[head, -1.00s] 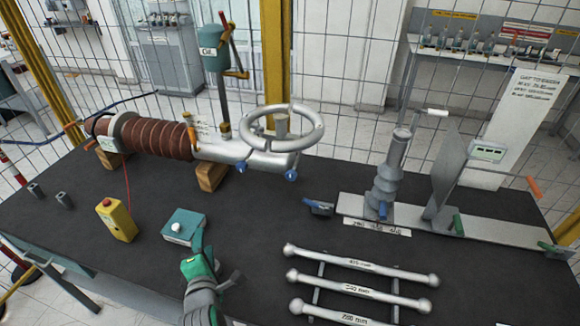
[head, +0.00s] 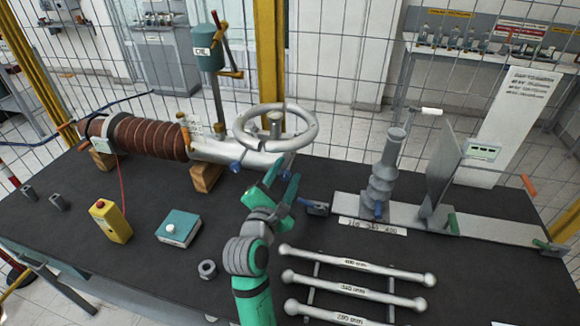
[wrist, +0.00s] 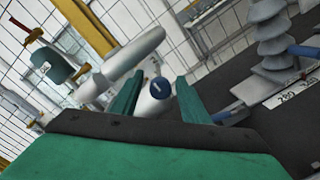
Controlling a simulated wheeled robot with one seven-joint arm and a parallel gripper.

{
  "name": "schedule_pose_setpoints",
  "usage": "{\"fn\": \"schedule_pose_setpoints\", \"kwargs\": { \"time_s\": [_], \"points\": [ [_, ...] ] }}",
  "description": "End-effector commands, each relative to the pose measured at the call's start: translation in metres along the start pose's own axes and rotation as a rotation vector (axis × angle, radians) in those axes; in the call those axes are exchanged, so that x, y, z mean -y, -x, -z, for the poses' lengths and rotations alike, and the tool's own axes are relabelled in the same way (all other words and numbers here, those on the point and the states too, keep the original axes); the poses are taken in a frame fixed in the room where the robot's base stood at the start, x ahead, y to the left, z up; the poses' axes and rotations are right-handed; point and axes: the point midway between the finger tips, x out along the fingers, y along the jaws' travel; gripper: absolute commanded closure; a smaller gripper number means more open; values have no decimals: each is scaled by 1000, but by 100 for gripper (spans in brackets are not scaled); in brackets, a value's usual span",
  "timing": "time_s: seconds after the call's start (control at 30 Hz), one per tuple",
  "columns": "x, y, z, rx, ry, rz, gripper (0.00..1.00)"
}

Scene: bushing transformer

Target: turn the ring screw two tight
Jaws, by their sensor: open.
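The silver ring (head: 308,135) stands on the end of the grey transformer body (head: 230,152). A blue-headed screw (head: 236,168) shows low on its left side in the head view. Another blue-headed screw (wrist: 160,87) shows in the wrist view, between and beyond my fingers; in the head view my gripper hides it. I cannot read which one is number two. My gripper (head: 283,178) is open and empty, with its green fingers just in front of the right end of the body. Its fingers (wrist: 160,78) stand on either side of the screw in the picture; contact cannot be told.
A grey insulator (head: 383,180) and a clamp (head: 317,208) stand to the right. Silver rods (head: 355,262) lie at the front right. A yellow button box (head: 110,222), a teal box (head: 178,228) and a grey nut (head: 207,269) lie at the left. A wire fence runs behind.

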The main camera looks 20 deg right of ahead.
Motion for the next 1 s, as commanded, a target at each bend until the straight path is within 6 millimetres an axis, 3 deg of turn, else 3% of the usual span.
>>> {"fn": "schedule_pose_setpoints", "kwargs": {
  "time_s": [0.23, 0.6, 0.63, 0.8, 1.0],
  "points": [
    [1, -28, 0, 0, 0, 2, 59],
    [1, -34, 0, 0, -1, 1, 59],
    [1, -34, 0, 0, -1, 1, 61],
    [1, -34, 0, 0, -1, 1, 100],
    [1, -34, 0, 0, -7, 2, 99]
  ]
}}
